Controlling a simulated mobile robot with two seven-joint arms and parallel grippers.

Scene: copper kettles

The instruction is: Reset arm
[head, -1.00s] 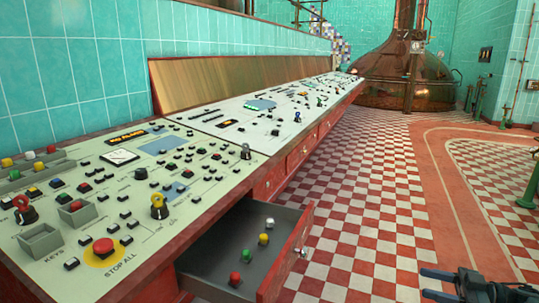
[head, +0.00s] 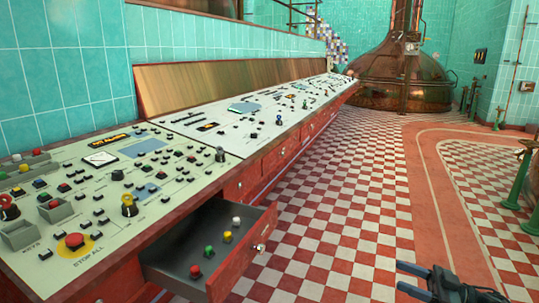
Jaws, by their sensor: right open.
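My right gripper (head: 412,281) is in the head view at the bottom right. Its two dark fingers point left and stand apart, with nothing between them. It is over the checkered floor, to the right of the open drawer and clear of it. My left gripper is not in view.
A long control desk (head: 190,160) with buttons and keys runs along the left. Its drawer (head: 240,256) stands open, holding a few small red, green, yellow and white pieces. A copper kettle (head: 385,75) stands at the back. The checkered floor (head: 350,200) in the middle is clear.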

